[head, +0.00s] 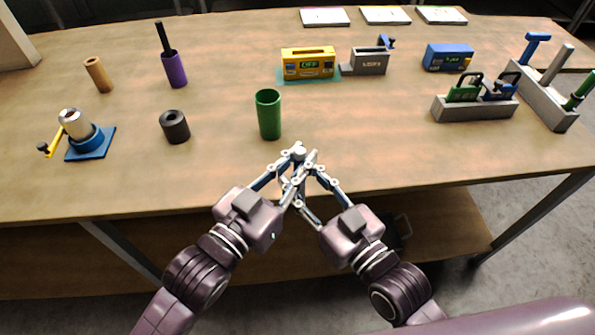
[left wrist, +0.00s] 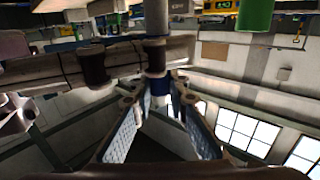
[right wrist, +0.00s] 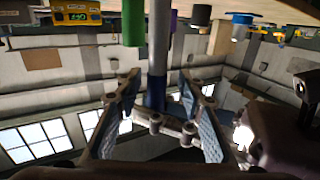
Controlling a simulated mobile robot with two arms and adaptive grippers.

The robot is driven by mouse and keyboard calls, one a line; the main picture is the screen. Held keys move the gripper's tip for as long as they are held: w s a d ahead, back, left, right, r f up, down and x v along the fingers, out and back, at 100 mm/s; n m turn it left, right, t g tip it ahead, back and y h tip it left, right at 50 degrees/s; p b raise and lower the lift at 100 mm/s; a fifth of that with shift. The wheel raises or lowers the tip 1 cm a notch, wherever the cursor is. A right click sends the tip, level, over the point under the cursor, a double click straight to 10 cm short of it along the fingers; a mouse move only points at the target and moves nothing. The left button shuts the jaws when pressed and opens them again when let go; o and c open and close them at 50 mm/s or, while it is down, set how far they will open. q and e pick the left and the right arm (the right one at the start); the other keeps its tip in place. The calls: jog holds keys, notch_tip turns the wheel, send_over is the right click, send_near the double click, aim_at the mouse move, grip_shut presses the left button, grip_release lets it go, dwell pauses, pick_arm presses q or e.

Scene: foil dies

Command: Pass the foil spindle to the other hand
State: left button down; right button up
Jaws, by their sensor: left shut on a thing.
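The foil spindle is a slim grey rod with a blue lower part. My right gripper (head: 310,164) reaches in from the right with fingers apart on either side of the rod. In the right wrist view, gaps show between rod and fingertips. The fingers overlap in the head view, hiding the lower rod.
A green cup (head: 269,116) stands just beyond the grippers. A black cylinder (head: 175,127), a purple holder (head: 174,70) and a blue-based stand (head: 93,143) are at left. A yellow device (head: 308,65) sits behind; a grey rack (head: 474,107) is at right. The table's front middle is clear.

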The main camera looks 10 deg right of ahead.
jog(key=shift+w+a, duration=0.35)
jog(key=shift+w, duration=0.25)
jog(key=shift+c, duration=0.3)
grip_shut()
pick_arm(q)
jog(key=c, duration=1.8)
grip_release()
pick_arm(e)
jog(key=shift+r, duration=0.1)
